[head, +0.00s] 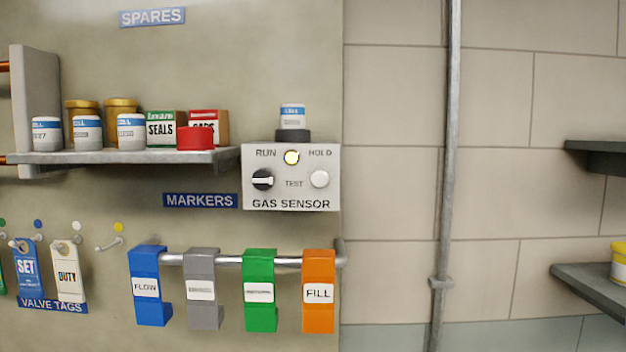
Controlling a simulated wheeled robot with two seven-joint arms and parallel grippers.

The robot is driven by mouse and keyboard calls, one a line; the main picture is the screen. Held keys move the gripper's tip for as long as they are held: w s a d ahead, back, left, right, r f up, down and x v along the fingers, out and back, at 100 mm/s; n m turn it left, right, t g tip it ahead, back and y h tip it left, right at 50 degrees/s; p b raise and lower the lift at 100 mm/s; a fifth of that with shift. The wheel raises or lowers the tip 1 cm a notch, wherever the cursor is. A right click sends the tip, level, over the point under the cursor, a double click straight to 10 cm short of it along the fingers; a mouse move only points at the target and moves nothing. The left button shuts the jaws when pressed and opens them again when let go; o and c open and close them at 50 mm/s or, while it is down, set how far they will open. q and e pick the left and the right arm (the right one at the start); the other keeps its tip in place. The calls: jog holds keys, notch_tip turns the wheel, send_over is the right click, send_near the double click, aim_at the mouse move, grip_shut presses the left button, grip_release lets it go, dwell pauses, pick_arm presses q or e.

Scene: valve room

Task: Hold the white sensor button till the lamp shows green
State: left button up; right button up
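The gas sensor (291,178) is a pale box on the wall in the middle of the head view, marked RUN, HOLD and TEST. Its white button (319,179) is at the right of the TEST label, with nothing touching it. The lamp (291,157) at the top middle glows yellowish white, not green. A black knob (262,180) with a white pointer bar lying about level is at the left. A small white and blue cell (292,116) stands in a dark socket on top of the box. Neither of my grippers is in view.
A shelf (190,157) left of the sensor holds cells, jars, boxes and a red cap. Below, a rail (230,260) carries blue, grey, green and orange markers. Valve tags (68,272) hang at lower left. A vertical pipe (448,180) runs to the right.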

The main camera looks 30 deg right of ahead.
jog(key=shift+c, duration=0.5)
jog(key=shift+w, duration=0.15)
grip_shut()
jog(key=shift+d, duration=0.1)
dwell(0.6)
